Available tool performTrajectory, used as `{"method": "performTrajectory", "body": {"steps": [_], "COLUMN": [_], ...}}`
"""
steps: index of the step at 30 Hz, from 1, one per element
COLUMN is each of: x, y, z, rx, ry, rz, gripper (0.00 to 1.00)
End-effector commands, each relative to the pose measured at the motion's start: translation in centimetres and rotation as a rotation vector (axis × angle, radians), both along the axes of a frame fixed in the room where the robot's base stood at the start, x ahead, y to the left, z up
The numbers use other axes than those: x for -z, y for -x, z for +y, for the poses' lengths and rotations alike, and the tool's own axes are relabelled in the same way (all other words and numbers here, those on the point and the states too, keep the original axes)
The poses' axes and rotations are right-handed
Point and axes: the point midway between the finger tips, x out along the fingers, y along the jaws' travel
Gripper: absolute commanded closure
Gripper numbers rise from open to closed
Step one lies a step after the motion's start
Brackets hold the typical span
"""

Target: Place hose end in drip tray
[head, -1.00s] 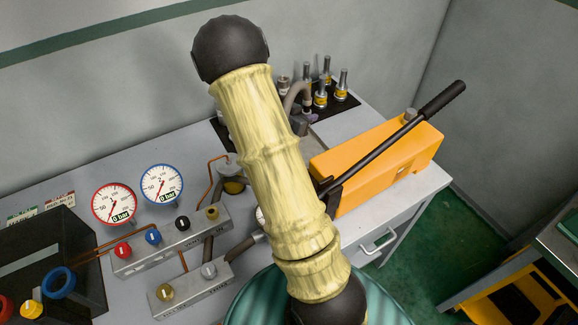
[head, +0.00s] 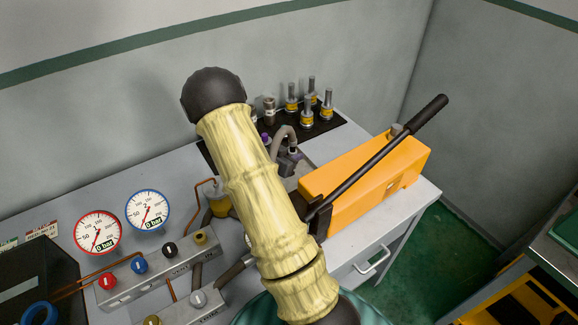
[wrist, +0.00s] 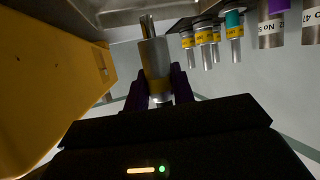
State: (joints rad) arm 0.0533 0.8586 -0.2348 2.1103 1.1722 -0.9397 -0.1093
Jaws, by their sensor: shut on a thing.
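In the wrist view my gripper (wrist: 160,92) has dark purple fingers shut around a silver fitting with a yellow band (wrist: 154,58), which appears to be the hose end. Its narrow metal tip points toward the grey metal surface at the top of that view.
The orange hand pump (head: 365,180) with its long black lever (head: 385,150) stands close on the right. Several upright fittings (head: 308,108) stand on a black mat behind. Gauges (head: 148,209) and a valve block (head: 160,270) are on the left.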

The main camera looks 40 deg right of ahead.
Motion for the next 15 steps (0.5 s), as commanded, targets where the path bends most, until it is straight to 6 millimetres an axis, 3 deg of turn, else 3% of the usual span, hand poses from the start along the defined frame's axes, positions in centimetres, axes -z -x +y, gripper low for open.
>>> {"method": "performTrajectory", "body": {"steps": [9,15], "x": [0.1,2.5], "y": [0.0,0.1], "z": [0.0,-0.1], "rx": [0.0,0.001], "ry": [0.002,0.0], "rz": [-0.001,0.003], "gripper": [1.0,1.0]}}
